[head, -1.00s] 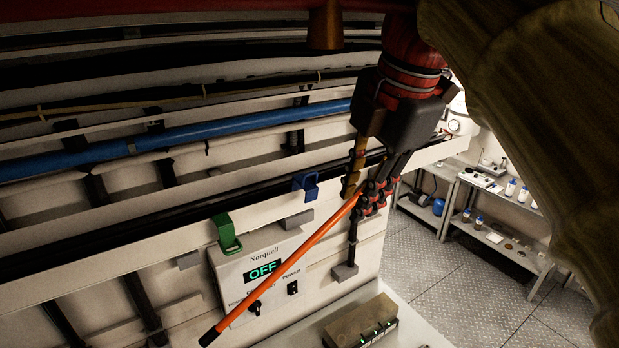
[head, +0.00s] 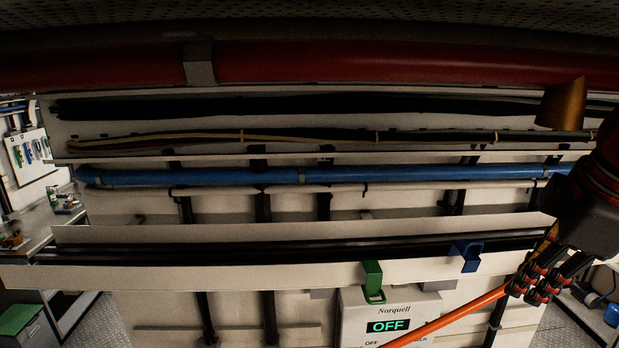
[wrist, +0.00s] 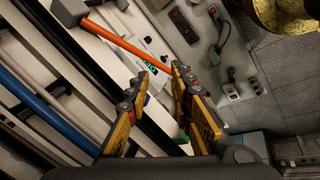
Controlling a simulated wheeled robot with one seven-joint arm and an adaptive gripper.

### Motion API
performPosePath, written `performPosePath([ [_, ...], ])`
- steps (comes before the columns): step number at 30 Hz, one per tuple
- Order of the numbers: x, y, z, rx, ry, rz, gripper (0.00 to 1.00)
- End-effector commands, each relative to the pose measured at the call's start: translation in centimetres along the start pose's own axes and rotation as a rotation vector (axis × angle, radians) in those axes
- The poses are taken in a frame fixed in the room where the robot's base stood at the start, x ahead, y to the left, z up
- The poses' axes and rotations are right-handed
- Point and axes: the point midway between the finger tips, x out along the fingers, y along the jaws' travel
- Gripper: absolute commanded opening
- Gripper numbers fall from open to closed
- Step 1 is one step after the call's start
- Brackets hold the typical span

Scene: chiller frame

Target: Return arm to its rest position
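My gripper (head: 540,278) is at the right of the head view, in front of the lower white rail. In the wrist view its fingers (wrist: 160,74) stand apart, with a gap between the tips. A tool with an orange handle (head: 455,318) slopes down and left from beside the fingers in the head view. In the wrist view the orange handle (wrist: 125,44) runs from a grey head (wrist: 70,12) toward the fingertips. Its near end is by the right finger; I cannot tell whether it touches. The handle's lower part is outside the head view.
A Norquell box (head: 390,312) reads OFF under the rail. A green bracket (head: 373,282) and a blue bracket (head: 467,255) hang on the rail. A blue pipe (head: 240,175) and a red pipe (head: 400,62) cross above. A workbench (head: 45,235) stands at the left.

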Motion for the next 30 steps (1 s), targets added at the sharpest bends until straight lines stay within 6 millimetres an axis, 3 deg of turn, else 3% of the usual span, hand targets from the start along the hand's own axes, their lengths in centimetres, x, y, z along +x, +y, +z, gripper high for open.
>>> performPosePath([
  [5,4.5,-0.3,0.8,0.322,-0.006,0.034,0.23],
  [8,8.8,-1.6,1.3,0.515,-0.001,0.054,0.23],
  [12,16.5,-5.0,1.6,0.77,0.019,0.077,0.23],
  [18,25.8,-10.2,1.9,0.995,0.05,0.085,0.23],
  [30,41.4,-21.4,2.6,1.117,0.086,0.051,0.23],
])
